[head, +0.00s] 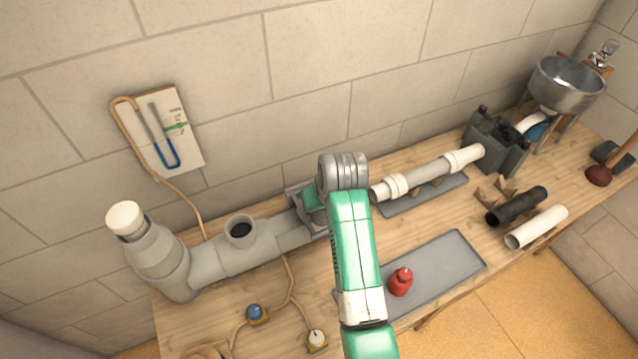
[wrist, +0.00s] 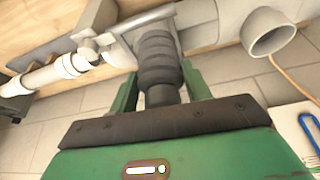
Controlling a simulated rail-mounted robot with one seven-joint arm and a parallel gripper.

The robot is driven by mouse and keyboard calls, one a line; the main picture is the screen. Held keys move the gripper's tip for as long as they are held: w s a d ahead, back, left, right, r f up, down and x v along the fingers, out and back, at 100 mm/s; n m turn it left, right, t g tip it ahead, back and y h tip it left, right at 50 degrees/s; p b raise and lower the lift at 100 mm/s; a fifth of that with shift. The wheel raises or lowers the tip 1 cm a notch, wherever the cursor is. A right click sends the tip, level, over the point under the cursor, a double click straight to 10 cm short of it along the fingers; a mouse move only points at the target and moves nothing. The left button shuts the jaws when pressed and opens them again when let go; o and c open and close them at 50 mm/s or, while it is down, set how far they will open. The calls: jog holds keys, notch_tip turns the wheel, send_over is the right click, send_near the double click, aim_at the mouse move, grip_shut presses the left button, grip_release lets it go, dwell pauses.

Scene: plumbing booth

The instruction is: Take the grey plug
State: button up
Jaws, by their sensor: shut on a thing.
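The grey plug (wrist: 160,62) is dark, ribbed and round in the wrist view. It sits between the two green fingers of my gripper (wrist: 161,84), which is shut on it. Its far end points to a metal bracket (wrist: 150,20) by the end of the large grey pipe; I cannot tell whether it touches or sits in anything. In the head view my gripper (head: 312,199) is partly hidden behind my own arm, at the right end of the grey pipe (head: 245,258), and the plug cannot be made out.
The grey pipe has an open upright branch (head: 240,229) and a white-capped elbow (head: 126,218). A white pipe (head: 430,172) lies to the right. A red bottle (head: 400,281) stands on the grey tray (head: 450,260). The wall with a hanging board (head: 165,130) is close behind.

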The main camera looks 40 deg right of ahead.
jog(key=s+a+p, duration=0.1)
jog(key=s+a, duration=0.3)
jog(key=s, duration=0.3)
jog(key=shift+a+r, duration=0.25)
jog(key=shift+r, duration=0.15)
jog(key=shift+s, duration=0.1)
